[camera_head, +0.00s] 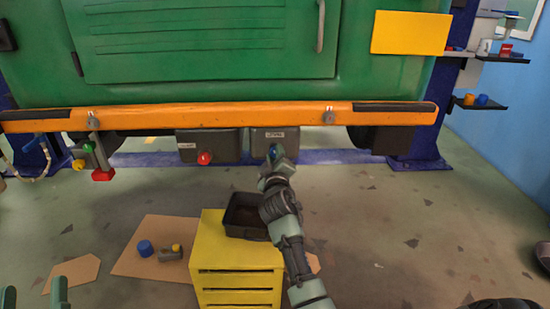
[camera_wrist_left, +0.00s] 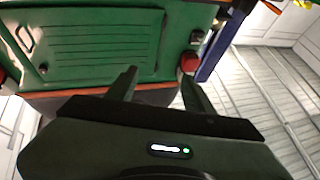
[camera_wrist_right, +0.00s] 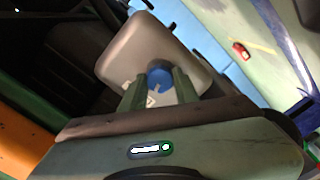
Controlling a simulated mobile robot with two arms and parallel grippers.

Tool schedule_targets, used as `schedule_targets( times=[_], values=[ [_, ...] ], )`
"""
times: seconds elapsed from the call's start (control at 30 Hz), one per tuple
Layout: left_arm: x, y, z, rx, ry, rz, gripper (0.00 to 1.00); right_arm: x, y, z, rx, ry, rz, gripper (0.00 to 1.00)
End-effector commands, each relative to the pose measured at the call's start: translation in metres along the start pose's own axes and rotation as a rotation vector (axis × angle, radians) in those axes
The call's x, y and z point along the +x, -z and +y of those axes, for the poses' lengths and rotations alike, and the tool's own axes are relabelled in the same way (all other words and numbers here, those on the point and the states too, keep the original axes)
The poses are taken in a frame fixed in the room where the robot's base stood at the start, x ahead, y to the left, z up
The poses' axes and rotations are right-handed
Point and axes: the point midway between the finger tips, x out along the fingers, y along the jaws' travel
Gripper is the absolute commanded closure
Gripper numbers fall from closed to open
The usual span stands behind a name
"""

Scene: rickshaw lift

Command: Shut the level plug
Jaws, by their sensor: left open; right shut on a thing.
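A blue round plug (camera_wrist_right: 160,77) sits on the face of a grey box (camera_wrist_right: 125,48) in the right wrist view. The same labelled box (camera_head: 284,138) hangs under the orange bumper in the head view. My right gripper (camera_head: 272,160) reaches up to this box and is shut on the blue plug, with one finger on each side of it. The label is too small to read surely and is partly covered by the fingers. My left gripper (camera_head: 36,298) is at the bottom left of the head view, open and empty; its spread fingers also show in the left wrist view (camera_wrist_left: 158,88).
A second grey box (camera_head: 222,140) with a red plug (camera_head: 204,158) hangs to the left. A black tray (camera_head: 234,216) stands on a yellow drawer cabinet (camera_head: 205,258) beneath my right arm. Cardboard (camera_head: 130,262) with a blue cap (camera_head: 145,248) lies on the floor.

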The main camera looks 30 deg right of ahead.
Motion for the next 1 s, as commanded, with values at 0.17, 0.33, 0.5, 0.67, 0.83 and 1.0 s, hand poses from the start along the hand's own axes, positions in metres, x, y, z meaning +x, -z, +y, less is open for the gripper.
schedule_targets(
  times=[0.17,0.33,0.5,0.67,0.83,1.0],
  values=[
    [0.0,0.007,0.001,-0.002,-0.002,0.041,0.48,-0.001,-0.002,-0.003,0.138,0.004,-0.004,1.0],
    [-0.001,0.011,0.001,-0.002,-0.003,0.06,0.48,-0.001,-0.002,-0.003,0.236,0.004,-0.004,1.0],
    [-0.001,0.012,0.002,-0.003,-0.003,0.067,0.48,-0.001,-0.002,-0.002,0.299,0.005,-0.005,1.0],
    [-0.001,0.013,0.002,-0.003,-0.003,0.07,0.48,-0.001,-0.002,-0.002,0.329,0.005,-0.005,1.0],
    [-0.001,0.013,0.002,-0.003,-0.003,0.071,0.48,-0.001,-0.002,-0.002,0.339,0.005,-0.005,1.0],
    [-0.001,0.013,0.002,-0.003,-0.003,0.072,0.48,-0.001,-0.002,-0.002,0.339,0.005,-0.005,1.0]
  ],
)
